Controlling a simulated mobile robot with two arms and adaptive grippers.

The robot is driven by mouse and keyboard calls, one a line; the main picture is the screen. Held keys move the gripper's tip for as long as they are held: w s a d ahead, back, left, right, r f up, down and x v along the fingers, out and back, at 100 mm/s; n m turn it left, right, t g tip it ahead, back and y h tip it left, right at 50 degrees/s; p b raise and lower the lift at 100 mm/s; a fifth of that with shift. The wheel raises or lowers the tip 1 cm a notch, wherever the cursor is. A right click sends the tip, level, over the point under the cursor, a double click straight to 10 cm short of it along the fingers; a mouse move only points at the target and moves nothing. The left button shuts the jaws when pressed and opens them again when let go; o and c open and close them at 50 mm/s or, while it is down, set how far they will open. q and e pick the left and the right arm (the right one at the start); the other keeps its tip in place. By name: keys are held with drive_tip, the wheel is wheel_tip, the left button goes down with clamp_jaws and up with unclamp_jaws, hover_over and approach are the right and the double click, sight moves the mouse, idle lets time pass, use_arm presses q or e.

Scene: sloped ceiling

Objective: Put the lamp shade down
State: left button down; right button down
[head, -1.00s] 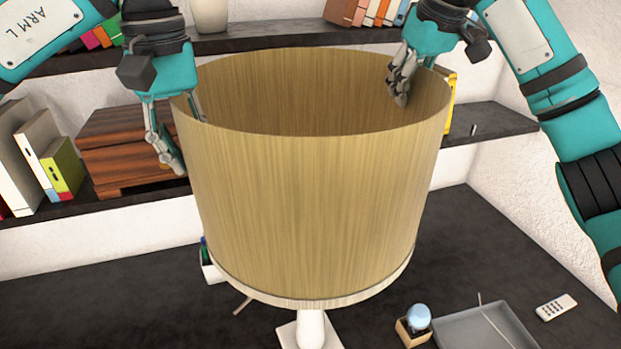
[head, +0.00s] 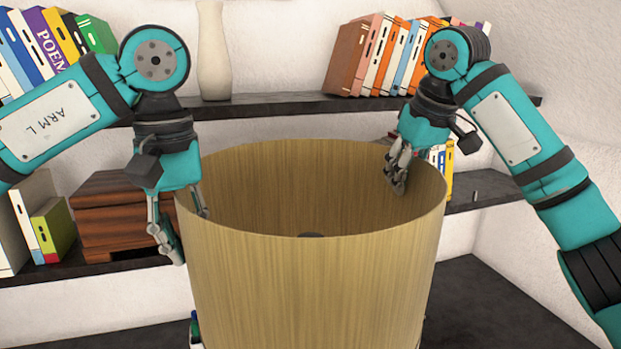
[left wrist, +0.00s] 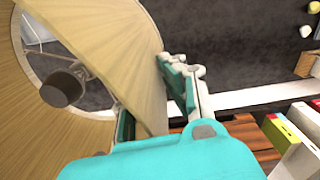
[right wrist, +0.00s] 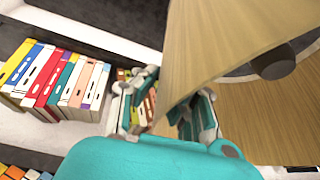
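The lamp shade (head: 310,285) is a large tan wood-grain cylinder, open at the top, upright in front of me in the head view. My left gripper (head: 190,235) is shut on its left wall, one finger inside and one outside. The left wrist view shows the wall (left wrist: 143,70) between those fingers. My right gripper (head: 398,182) is shut on the wall at the back right; the right wrist view shows it there between the fingers (right wrist: 175,100). A dark round fitting (left wrist: 62,88) shows inside the shade. The shade's bottom is out of the head view.
Shelves behind hold books (head: 375,60), a pale vase (head: 213,55) and a brown wooden box (head: 115,225). The left gripper is in front of this box in the head view. The dark desk top (head: 475,300) is bare at the right of the shade.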

drive_tip(key=shift+s+r, duration=0.1)
drive_tip(key=shift+r, duration=0.1)
drive_tip(key=shift+d, duration=0.1)
